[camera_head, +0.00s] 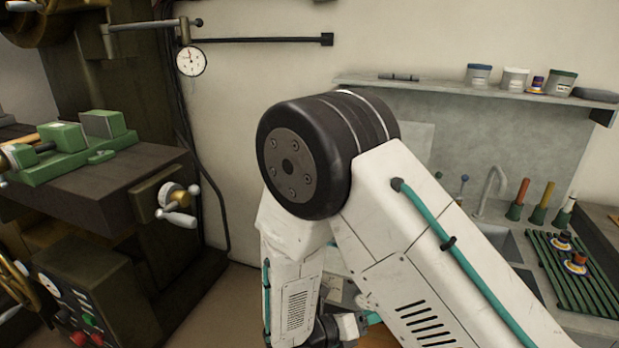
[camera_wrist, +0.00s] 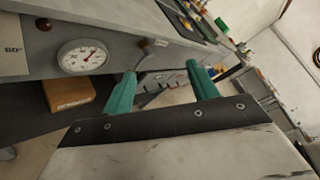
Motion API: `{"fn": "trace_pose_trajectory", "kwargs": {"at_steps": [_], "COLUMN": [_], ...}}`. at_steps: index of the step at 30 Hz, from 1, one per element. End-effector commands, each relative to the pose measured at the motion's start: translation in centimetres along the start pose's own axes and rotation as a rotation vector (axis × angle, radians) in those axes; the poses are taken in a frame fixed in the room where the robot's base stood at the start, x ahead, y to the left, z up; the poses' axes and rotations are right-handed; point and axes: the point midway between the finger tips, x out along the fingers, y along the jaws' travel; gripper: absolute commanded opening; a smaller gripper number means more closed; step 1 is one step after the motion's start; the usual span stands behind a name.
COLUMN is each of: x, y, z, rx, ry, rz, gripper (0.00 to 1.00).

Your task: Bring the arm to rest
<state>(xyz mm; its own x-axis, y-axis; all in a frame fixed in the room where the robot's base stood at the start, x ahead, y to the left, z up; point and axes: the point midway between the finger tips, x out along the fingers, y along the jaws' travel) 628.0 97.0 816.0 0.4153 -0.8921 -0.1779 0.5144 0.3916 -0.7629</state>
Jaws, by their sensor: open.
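My gripper (camera_wrist: 162,88) shows in the wrist view as two teal fingers on a dark bar. The fingers stand well apart, with nothing between them. Behind them are the front of a grey bench and the floor. In the head view my white arm, with a large black joint, fills the middle and lower right. It is bent, with its far link hanging down.
A machine with a green vise (camera_head: 75,150) stands at the left. A sink (camera_head: 500,243) and a green rack (camera_head: 577,278) are at the right, below a wall shelf (camera_head: 450,86). In the wrist view, a dial gauge (camera_wrist: 83,57) is on the bench front, above a cardboard box (camera_wrist: 70,94).

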Motion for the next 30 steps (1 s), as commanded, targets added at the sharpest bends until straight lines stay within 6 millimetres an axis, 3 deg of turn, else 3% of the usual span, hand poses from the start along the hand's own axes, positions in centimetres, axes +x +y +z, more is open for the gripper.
{"fn": "trace_pose_trajectory", "kwargs": {"at_steps": [3,12,21,30], "x": [1.0,1.0,-0.8,-2.9], "y": [-5.4,-16.3,-24.3,-30.6], "z": [0.6,-0.3,-1.2,-1.3], "rx": [0.314,1.016,1.583,1.998], "ry": [0.209,0.67,1.075,1.45], "rz": [-0.075,-0.351,-0.672,-0.912], "gripper": [0.59,0.59,0.59,0.59]}}
